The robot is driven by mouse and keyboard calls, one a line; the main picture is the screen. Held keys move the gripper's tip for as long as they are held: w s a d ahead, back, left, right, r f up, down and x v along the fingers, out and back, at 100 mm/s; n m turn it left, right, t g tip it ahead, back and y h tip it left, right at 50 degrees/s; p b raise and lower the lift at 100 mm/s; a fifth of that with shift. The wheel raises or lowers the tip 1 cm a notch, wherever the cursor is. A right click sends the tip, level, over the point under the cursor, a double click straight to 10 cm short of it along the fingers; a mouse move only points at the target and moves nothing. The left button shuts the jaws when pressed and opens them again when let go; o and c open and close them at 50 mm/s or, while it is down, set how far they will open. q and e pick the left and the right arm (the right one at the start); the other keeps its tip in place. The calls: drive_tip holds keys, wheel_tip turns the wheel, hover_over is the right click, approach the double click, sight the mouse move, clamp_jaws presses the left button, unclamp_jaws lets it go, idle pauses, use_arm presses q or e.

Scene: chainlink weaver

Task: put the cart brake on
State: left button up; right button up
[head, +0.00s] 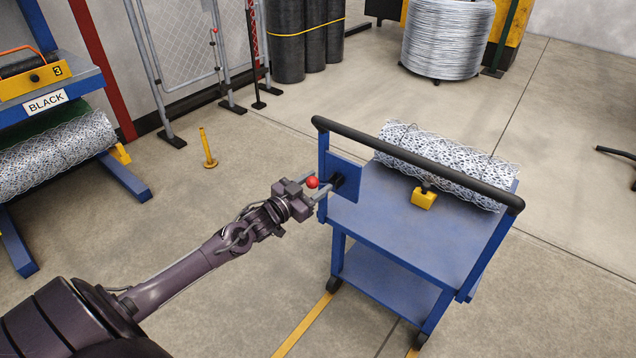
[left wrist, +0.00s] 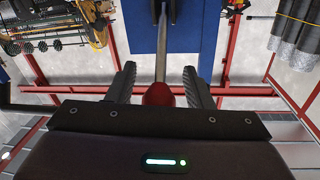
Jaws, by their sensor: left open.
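The blue cart (head: 400,225) stands right of centre in the head view, with a black push bar (head: 420,165) along its near side. A blue plate (head: 345,172) at its left end carries the brake lever, which ends in a red ball knob (head: 312,182). In the left wrist view the knob (left wrist: 158,95) and its grey rod (left wrist: 161,45) lie between my two fingers. My left gripper (head: 321,187) is open around the knob; it also shows in the left wrist view (left wrist: 159,78), with a gap on each side. My right gripper is not in view.
A blue rack (head: 75,80) holding another roll stands at left. A yellow post (head: 207,148) rises from the floor behind my arm. Floor around the cart is mostly clear.

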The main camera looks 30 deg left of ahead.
use_arm(q)
drive_tip(key=shift+w+d, duration=0.1)
drive_tip(key=shift+w, duration=0.4)
clamp_jaws()
drive_tip(key=shift+f, duration=0.1)
